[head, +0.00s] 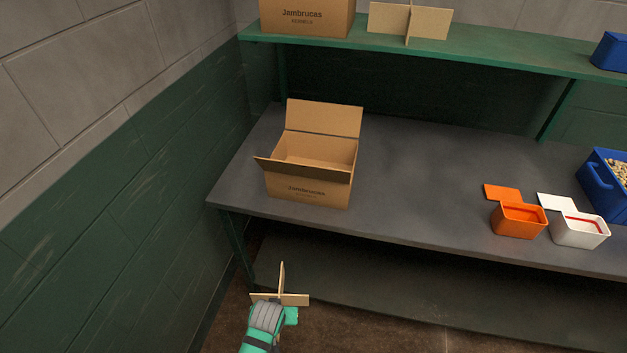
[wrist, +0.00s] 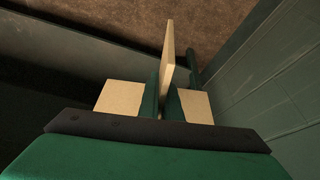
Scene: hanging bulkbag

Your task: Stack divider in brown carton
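The open brown carton (head: 340,192) stands on the grey bench, toward its left end, with flaps raised at the back and tilted outward at the front. Its inside looks empty from here, though the front flap hides part of it. My gripper (head: 279,311) is low in front of the bench, below its top and in front of the carton. It is shut on a tan cross-shaped divider (head: 282,274). In the wrist view the divider (wrist: 168,42) stands between the two green fingers (wrist: 164,100), with side panels showing on both sides.
A second carton (head: 305,17) and another cross divider (head: 425,22) sit on the green upper shelf (head: 480,50). An orange tub (head: 519,223), a white tub (head: 581,232) and a blue bin (head: 600,190) stand at the right. A wall is close at left. The bench between carton and tubs is clear.

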